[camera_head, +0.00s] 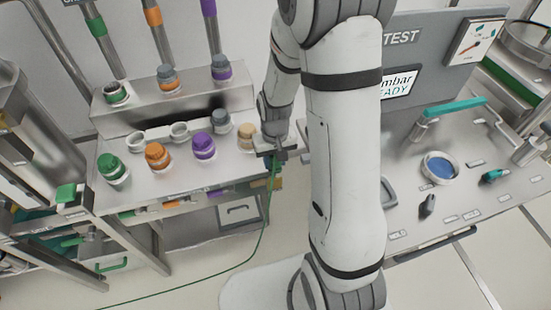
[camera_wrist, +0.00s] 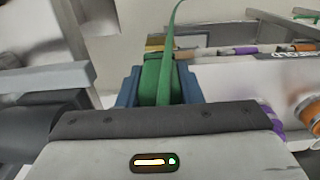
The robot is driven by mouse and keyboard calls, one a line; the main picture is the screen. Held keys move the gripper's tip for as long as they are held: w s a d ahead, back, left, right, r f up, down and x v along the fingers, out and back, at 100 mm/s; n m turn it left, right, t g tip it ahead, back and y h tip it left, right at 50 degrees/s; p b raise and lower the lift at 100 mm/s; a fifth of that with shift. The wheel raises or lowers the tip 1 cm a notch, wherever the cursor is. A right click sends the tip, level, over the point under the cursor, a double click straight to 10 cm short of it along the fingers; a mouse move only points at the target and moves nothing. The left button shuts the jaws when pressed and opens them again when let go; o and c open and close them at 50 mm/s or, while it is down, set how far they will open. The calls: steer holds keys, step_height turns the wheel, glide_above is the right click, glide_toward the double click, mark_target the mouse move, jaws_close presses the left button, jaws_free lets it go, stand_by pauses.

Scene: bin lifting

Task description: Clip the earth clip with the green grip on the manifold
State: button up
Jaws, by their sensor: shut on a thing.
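A green cable (camera_head: 258,245) hangs from the clip to the floor and runs left. The clip's jaws cannot be made out. The steel manifold (camera_head: 175,193) has a raised back step and several ports and caps in green, orange, purple, grey and tan. I cannot tell whether the clip touches it.
Coloured pipes stand behind the manifold. An orange cap (camera_wrist: 308,108) shows at the right of the wrist view.

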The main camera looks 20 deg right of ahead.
mark_target(275, 174)
steer(key=shift+f, duration=0.15)
steer(key=shift+w+f+b, duration=0.1)
steer(key=shift+f+b, duration=1.35)
steer(key=shift+b, duration=0.05)
steer(key=shift+f, duration=0.15)
steer(key=shift+f+b, duration=0.95)
steer(key=shift+b, duration=0.05)
steer(key=shift+f+b, duration=1)
steer(key=shift+f, duration=0.05)
steer(key=o, duration=1.2)
steer(key=shift+o, duration=0.2)
step_height(275, 174, up, 7)
steer(key=shift+f, duration=0.15)
steer(key=shift+r, duration=0.55)
